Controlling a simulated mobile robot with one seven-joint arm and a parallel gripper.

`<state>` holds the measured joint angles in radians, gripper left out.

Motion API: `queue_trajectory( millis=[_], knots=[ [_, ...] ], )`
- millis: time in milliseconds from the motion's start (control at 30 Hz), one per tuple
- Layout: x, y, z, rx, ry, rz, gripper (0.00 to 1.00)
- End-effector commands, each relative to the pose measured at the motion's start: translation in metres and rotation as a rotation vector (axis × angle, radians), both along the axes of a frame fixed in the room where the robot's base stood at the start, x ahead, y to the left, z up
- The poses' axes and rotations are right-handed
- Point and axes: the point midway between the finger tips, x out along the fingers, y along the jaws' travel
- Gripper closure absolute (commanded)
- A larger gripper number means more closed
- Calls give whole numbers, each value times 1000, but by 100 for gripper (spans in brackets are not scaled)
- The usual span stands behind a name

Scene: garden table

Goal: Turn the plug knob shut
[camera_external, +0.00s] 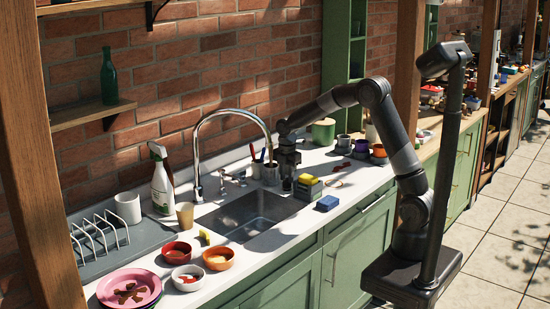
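The metal sink (250,214) is set in the white counter, with a tall curved tap (197,160) behind it. Small metal fittings (234,179) stand on the counter to the right of the tap base. One may be the plug knob, but they are too small to tell. My gripper (287,185) points down near the sink's back right corner, to the right of these fittings and apart from them. Its fingers are small and dark, so I cannot tell whether they are open or hold anything.
A grey cup with utensils (270,173) stands just left of my gripper. A grey caddy with sponges (307,188) and a blue sponge (327,203) are to its right. A spray bottle (161,182), bowls (219,258) and a dish rack (98,236) occupy the left counter.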

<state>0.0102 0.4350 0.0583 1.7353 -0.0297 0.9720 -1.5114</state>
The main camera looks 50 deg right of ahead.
Motion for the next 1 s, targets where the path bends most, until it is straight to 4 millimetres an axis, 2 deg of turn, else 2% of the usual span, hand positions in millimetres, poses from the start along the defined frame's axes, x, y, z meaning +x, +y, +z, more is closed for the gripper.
queue_trajectory(
  millis=[33, 333, 733, 1000],
  knots=[
    [0, 0, 0, 0, 0, 0, 76],
    [0, 0, 0, 0, 0, 0, 100],
    [0, 0, 0, 0, 0, -21, 100],
    [0, 0, 1, 0, -1, -154, 100]
  ],
)
